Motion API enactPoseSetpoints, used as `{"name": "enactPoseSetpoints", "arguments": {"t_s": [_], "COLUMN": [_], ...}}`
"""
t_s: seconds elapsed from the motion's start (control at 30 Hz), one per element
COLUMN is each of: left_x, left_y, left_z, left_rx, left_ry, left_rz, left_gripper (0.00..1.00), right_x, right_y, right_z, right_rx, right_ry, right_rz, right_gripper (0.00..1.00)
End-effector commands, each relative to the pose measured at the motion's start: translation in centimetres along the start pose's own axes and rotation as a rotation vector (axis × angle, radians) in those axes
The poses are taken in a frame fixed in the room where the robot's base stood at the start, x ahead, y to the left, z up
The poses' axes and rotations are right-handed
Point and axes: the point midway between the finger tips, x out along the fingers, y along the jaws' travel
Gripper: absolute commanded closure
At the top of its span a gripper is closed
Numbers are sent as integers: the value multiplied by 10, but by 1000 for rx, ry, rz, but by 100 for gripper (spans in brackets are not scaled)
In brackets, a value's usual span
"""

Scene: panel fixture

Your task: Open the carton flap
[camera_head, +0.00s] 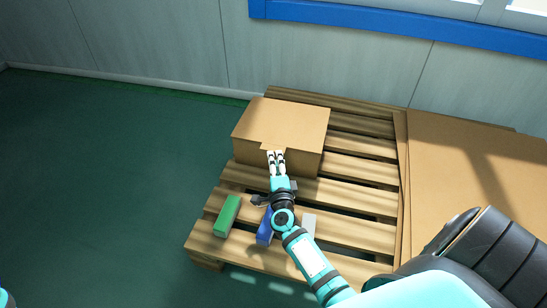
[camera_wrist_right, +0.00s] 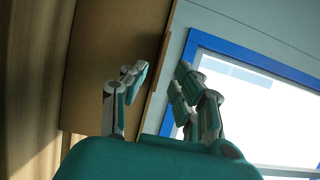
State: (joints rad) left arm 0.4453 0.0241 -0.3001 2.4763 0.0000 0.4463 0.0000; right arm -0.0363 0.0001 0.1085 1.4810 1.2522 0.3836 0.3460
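A closed brown carton (camera_head: 290,117) sits on the far left part of a wooden pallet. A small flap (camera_head: 270,145) sticks out at the front edge of its top. My right gripper (camera_head: 276,154) is at this flap, reaching in from the front. In the right wrist view the fingers of my right gripper (camera_wrist_right: 163,78) stand apart. The brown carton face (camera_wrist_right: 115,45) shows behind one finger, and its edge lies between the fingertips. I cannot tell whether a finger touches the flap.
The pallet (camera_head: 352,167) carries a green block (camera_head: 228,213), a blue block (camera_head: 264,228) and a pale block (camera_head: 309,224), partly behind my arm. A large brown carton (camera_head: 470,170) fills the right side. A wall with a blue-framed window (camera_head: 400,22) stands behind. The green floor at left is clear.

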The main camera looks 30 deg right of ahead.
Motion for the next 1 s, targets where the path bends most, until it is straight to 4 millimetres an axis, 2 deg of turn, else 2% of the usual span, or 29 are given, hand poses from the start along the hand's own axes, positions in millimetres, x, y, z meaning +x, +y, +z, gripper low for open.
{"name": "enactPoseSetpoints", "arguments": {"t_s": [0.03,0.2,0.37,0.6,0.63,0.83,1.0], "left_x": [-1,4,6,7,7,7,7], "left_y": [1,3,4,4,4,4,4], "left_z": [-3,-8,-10,-10,-10,-10,-10], "left_rx": [1,4,5,5,5,5,5], "left_ry": [11,31,38,39,38,38,38], "left_rz": [4,12,15,15,15,15,15], "left_gripper": [60,60,60,60,60,60,60], "right_x": [10,31,39,39,39,39,39], "right_y": [2,1,0,0,0,0,0], "right_z": [0,0,0,0,0,0,0], "right_rx": [0,0,0,-1,-1,-1,-1], "right_ry": [0,0,0,0,0,0,-1], "right_rz": [-3,-1,1,1,1,1,1], "right_gripper": [71,71,71,71,72,99,100]}}
